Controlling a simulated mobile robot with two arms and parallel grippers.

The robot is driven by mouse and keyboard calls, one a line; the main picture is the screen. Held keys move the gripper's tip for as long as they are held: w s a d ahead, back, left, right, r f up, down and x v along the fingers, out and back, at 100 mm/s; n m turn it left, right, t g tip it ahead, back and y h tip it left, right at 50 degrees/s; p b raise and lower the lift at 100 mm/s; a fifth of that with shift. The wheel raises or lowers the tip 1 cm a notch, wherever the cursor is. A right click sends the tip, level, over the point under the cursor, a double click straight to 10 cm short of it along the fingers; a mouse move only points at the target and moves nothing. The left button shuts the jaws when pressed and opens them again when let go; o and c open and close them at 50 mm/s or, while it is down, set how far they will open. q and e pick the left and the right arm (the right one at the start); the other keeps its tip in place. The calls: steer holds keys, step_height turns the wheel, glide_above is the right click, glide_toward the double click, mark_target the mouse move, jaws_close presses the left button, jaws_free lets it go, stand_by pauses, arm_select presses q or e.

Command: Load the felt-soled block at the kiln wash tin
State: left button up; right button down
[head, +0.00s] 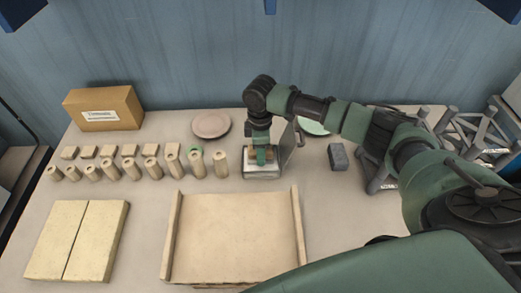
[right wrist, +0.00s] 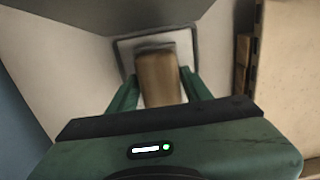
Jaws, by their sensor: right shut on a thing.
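The felt-soled block (right wrist: 160,80) is brown with a wooden-looking top. My right gripper (right wrist: 160,88) is shut on it, with one green finger on each side. In the head view my right gripper (head: 264,156) points down over the kiln wash tin (head: 262,173), a small pale square container with an upright lid or panel (head: 288,142) on its right. In the right wrist view the block sits within the dark-edged pale square of the tin (right wrist: 124,58). The block's underside is hidden, and I cannot tell whether it touches the tin's contents. My left gripper is not in view.
Rows of pale posts (head: 151,168) and small blocks stand left of the tin. A pale tray with side rails (head: 235,235) lies in front. A pink plate (head: 211,124) and a green plate (head: 314,126) lie behind. A grey block (head: 338,157) and metal stands (head: 380,175) are right.

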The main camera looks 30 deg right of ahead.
steer(key=shift+f, duration=0.4)
stand_by(0.7)
step_height(320, 180, up, 7)
steer(key=p, duration=0.7)
steer(key=shift+r+p, duration=0.1)
steer(key=shift+p, duration=0.3)
stand_by(0.5)
